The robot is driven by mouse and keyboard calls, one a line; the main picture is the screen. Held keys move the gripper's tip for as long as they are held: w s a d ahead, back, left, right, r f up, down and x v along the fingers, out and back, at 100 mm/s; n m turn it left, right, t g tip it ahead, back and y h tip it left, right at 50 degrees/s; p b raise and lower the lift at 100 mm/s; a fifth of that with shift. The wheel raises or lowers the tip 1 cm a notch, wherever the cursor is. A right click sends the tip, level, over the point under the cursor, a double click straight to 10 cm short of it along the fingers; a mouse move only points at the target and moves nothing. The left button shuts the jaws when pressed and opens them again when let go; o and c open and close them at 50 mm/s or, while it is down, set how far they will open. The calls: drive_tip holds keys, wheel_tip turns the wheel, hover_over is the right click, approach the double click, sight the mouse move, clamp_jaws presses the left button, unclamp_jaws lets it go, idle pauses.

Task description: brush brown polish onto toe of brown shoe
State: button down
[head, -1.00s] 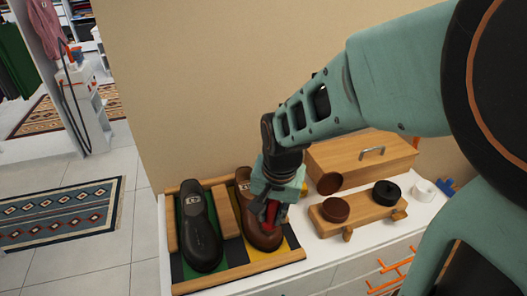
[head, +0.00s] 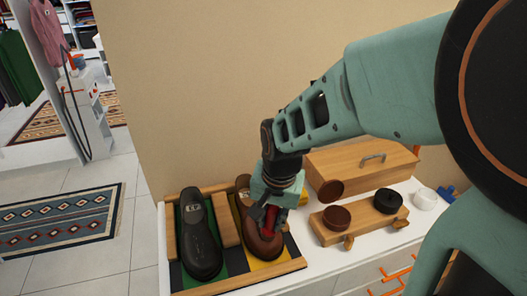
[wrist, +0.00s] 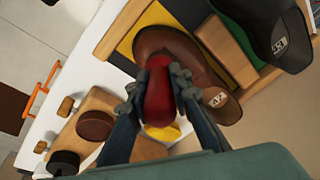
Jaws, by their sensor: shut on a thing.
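The brown shoe (head: 262,246) lies in a wooden-framed tray (head: 256,280), on a yellow strip, its toe toward the tray's front edge. My gripper (head: 270,216) is over this shoe and shut on a red-handled tool, seen as a rounded red handle (wrist: 158,95) in the wrist view. The tool's working end is hidden, so I cannot tell whether it touches the leather. The brown shoe (wrist: 180,50) also shows just beyond the fingers. A brown round tin (head: 337,218) sits on a small wooden stand (head: 362,225) to the right.
A black shoe (head: 199,240) lies left in the same tray. A black tin (head: 388,200) shares the stand. A brown disc (head: 330,191), a white round item (head: 425,198) and a wooden box (head: 355,160) stand nearby. A yellow item (wrist: 162,132) is close to my fingers.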

drive_tip(key=shift+s+d+f+b, duration=0.15)
drive_tip(key=shift+s+f, duration=0.05)
drive_tip(key=shift+s, duration=0.35)
drive_tip(key=shift+s+d+f+b, duration=0.15)
drive_tip(key=shift+s, duration=0.35)
drive_tip(key=shift+w+a+r, duration=0.1)
drive_tip(key=shift+w+a, duration=0.05)
drive_tip(key=shift+w, duration=0.4)
drive_tip(key=shift+w+a+r, duration=0.1)
drive_tip(key=shift+w+a, duration=0.05)
drive_tip(key=shift+w, duration=0.35)
drive_tip(key=shift+s+d+f, duration=0.15)
drive_tip(key=shift+s+f, duration=0.05)
drive_tip(key=shift+s, duration=0.35)
drive_tip(key=shift+s+d+f, duration=0.15)
drive_tip(key=shift+s+f, duration=0.05)
drive_tip(key=shift+s, duration=0.35)
drive_tip(key=p+v, duration=0.4)
drive_tip(key=v, duration=0.2)
drive_tip(key=shift+r, duration=0.2)
